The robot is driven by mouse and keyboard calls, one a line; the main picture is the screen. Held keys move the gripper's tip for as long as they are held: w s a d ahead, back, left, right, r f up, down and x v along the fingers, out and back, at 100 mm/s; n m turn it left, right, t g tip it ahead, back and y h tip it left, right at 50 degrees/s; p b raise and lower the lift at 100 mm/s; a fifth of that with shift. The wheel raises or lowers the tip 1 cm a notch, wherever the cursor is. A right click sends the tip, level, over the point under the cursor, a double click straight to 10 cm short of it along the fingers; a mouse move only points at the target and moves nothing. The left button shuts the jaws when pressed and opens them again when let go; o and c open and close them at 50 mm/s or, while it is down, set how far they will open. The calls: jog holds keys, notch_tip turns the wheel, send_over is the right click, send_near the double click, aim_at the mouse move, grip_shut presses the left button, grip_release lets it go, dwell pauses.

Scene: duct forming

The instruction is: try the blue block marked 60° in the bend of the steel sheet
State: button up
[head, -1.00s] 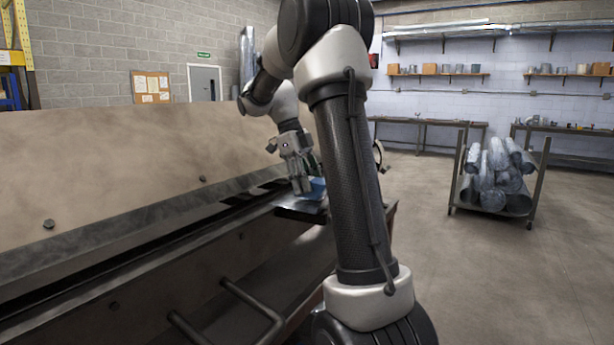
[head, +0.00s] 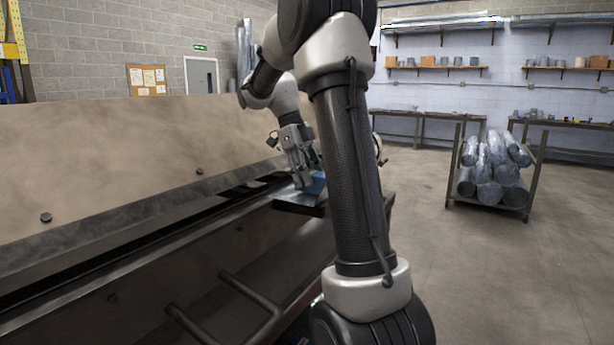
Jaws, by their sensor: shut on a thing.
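My gripper (head: 304,182) is small in the head view, low over a dark flat piece (head: 298,203) at the far end of the bending machine. It is shut on a blue block (head: 318,184), of which only a part shows beside the fingers and my arm. No marking on the block can be read. The block is just above or on the dark piece; I cannot tell if they touch. I cannot make out the bend of the steel sheet at this distance, and my arm hides part of that area.
The bending machine (head: 110,150) fills the left, with bar handles (head: 250,292) at its front. A rack of silvery ducts (head: 492,178) stands on the right. Workbenches (head: 425,118) line the back wall. The concrete floor (head: 500,270) at right is clear.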

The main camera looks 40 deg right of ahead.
jog(key=shift+s+d, duration=0.25)
jog(key=shift+s, duration=0.4)
jog(key=shift+f, duration=0.25)
dwell(0.3)
jog(key=shift+s+d, duration=0.1)
jog(key=shift+s, duration=0.15)
dwell(0.7)
jog(key=shift+r, duration=0.1)
